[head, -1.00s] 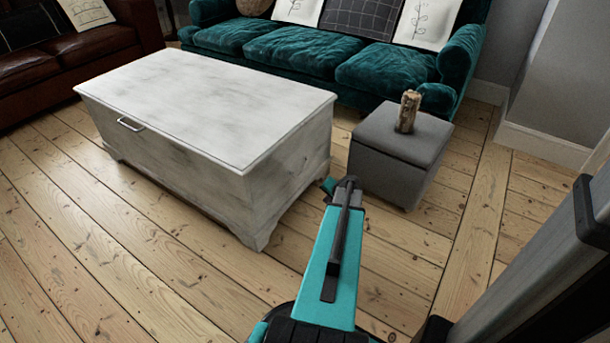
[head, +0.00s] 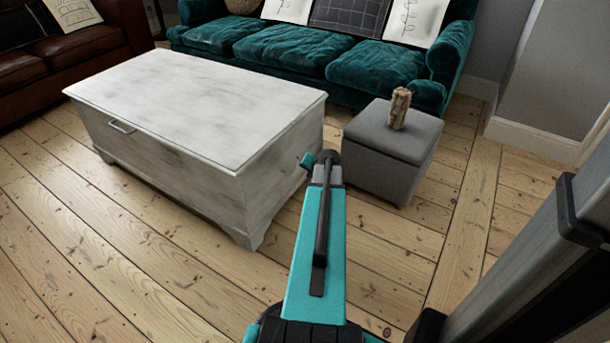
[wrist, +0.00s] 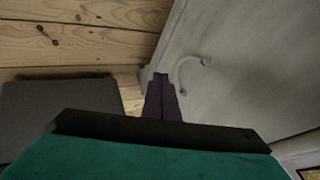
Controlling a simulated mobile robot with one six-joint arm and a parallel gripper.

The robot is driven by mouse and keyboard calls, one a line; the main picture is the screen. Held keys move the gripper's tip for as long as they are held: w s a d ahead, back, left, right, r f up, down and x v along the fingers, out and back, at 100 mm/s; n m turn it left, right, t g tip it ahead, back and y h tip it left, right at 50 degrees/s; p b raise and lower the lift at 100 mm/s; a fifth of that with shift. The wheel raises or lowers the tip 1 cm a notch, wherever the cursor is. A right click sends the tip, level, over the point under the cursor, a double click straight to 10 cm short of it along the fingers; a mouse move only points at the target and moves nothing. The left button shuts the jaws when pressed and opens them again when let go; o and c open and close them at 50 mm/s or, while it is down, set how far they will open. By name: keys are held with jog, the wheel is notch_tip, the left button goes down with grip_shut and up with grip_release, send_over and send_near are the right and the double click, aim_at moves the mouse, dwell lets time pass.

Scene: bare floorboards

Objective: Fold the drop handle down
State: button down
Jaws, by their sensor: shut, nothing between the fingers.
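A whitewashed wooden chest (head: 200,95) stands on the floor in the head view. A thin metal handle (head: 122,127) shows on its long front side. In the wrist view, a pale curved drop handle (wrist: 188,72) stands out from a chest face (wrist: 250,65); how far it is swung out is hard to tell. My gripper (wrist: 161,80) is shut and empty, its dark fingertips just left of and below that handle, seemingly apart from it. In the head view my arm reaches toward the chest's right end, and the fingers are hidden.
A grey ottoman (head: 385,160) with a small wooden ornament (head: 399,108) stands close right of my arm; it seems to be the dark block in the wrist view (wrist: 55,110). A teal sofa (head: 390,70) stands behind. Floorboards (head: 100,240) in front are clear.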

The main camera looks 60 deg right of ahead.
jog(key=w+d+f+b, duration=0.3)
jog(key=w+f+b, duration=0.2)
jog(key=w+f, duration=0.2)
jog(key=shift+w+d+f, duration=0.15)
jog(key=shift+w+d, duration=0.2)
jog(key=shift+w, duration=0.45)
jog(key=shift+w, duration=0.1)
jog(key=w+p, duration=0.1)
jog(key=p, duration=0.1)
jog(key=shift+p, duration=0.3)
jog(key=shift+w+f, duration=0.15)
dwell(0.3)
